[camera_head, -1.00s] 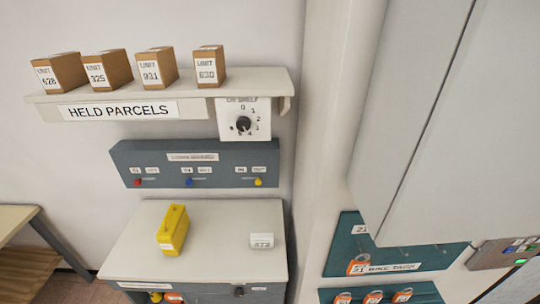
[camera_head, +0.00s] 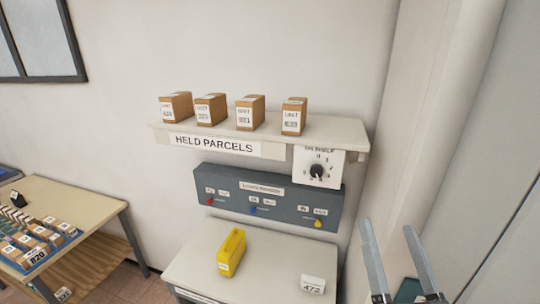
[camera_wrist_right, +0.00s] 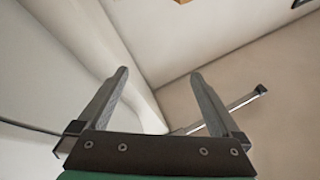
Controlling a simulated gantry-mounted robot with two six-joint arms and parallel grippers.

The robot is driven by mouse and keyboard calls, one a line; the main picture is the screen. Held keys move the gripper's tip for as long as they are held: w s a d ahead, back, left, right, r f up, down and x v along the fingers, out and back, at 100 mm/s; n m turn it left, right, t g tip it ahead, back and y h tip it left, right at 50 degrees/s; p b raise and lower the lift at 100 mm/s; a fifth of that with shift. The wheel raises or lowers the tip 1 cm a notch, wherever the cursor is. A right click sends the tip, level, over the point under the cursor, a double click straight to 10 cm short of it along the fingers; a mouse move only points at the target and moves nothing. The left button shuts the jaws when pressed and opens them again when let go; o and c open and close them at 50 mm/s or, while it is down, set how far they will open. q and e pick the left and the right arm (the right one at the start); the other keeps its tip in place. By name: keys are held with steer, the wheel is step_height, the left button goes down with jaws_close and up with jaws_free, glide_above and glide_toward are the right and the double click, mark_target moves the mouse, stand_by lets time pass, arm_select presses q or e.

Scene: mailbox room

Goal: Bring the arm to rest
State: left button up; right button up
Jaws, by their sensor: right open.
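My right gripper (camera_head: 392,258) is at the lower right of the head view, pointing up, with its two fingers apart and nothing between them. It also shows in the right wrist view (camera_wrist_right: 158,95), open and empty, with plain wall and ceiling-like surfaces behind it. In the head view it is to the right of the small cabinet and clear of the shelf. My left gripper is not in view.
Several parcels (camera_head: 250,113) stand on the held parcels shelf (camera_head: 345,131); a dial (camera_head: 317,171) hangs below. A yellow case (camera_head: 231,252) and a card marked 472 (camera_head: 313,285) are on the cabinet top (camera_head: 275,270). A table (camera_head: 85,205) with small items is at left.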

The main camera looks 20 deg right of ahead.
steer(key=s+a+r+n+t+y, duration=0.1)
steer(key=a+r+n+y, duration=0.1)
steer(key=r, duration=0.5)
steer(key=s+a+r+n+t+y, duration=0.2)
steer(key=a+r+n+y, duration=0.1)
steer(key=r, duration=0.4)
steer(key=s+a+r+n+t+y+p, duration=0.1)
steer(key=a+r+n+t+y, duration=0.1)
steer(key=r, duration=0.6)
steer(key=shift+s+a+n+y, duration=0.3)
steer(key=shift+a+n+y, duration=0.3)
steer(key=shift+a+y, duration=0.1)
steer(key=shift+d+r+h, duration=0.1)
steer(key=shift+h, duration=0.2)
